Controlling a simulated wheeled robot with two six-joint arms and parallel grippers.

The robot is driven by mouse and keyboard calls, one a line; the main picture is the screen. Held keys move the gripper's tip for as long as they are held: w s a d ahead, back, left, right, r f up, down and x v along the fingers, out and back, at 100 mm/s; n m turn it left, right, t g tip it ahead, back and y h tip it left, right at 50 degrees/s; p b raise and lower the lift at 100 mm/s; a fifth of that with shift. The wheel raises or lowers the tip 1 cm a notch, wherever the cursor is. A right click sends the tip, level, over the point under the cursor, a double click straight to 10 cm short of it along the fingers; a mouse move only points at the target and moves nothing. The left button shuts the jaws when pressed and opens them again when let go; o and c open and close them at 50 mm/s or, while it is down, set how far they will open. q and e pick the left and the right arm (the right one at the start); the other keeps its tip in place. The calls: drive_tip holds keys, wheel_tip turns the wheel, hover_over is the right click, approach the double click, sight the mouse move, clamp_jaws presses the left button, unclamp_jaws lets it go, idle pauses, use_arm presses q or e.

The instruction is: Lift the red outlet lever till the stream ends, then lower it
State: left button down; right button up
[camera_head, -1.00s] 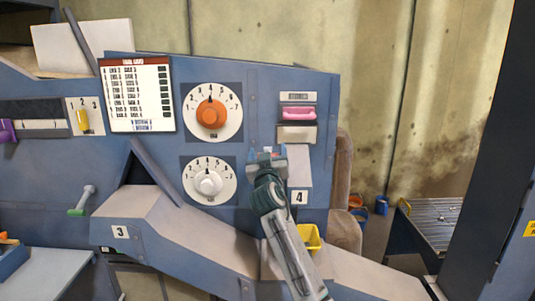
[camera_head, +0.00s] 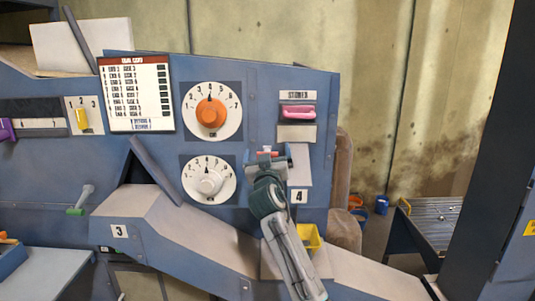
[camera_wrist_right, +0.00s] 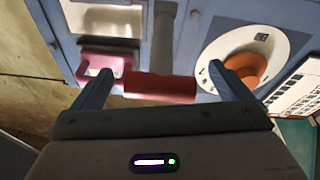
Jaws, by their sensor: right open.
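The red outlet lever's grip (camera_wrist_right: 160,87) is a short red bar on a grey rod in the right wrist view. It lies across the space between the two open fingers of my right gripper (camera_wrist_right: 162,85). In the head view a small bit of the red lever (camera_head: 266,153) shows at the tips of my right gripper (camera_head: 268,160), in front of the blue panel above the number 4 chute (camera_head: 299,180). The gripper hides most of the lever there. I cannot tell whether a finger touches it. No stream is visible. My left gripper is out of view.
An orange knob dial (camera_head: 211,112) and a white knob dial (camera_head: 208,181) sit left of the gripper. A pink handle (camera_head: 298,112) is above right. A yellow bucket (camera_head: 310,237) stands beside my right arm. A pale sloping chute (camera_head: 195,235) runs below.

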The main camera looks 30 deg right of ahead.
drive_tip(key=b+v, duration=0.3)
drive_tip(key=v, duration=0.6)
drive_tip(key=shift+s, duration=0.3)
drive_tip(key=shift+a, duration=0.15)
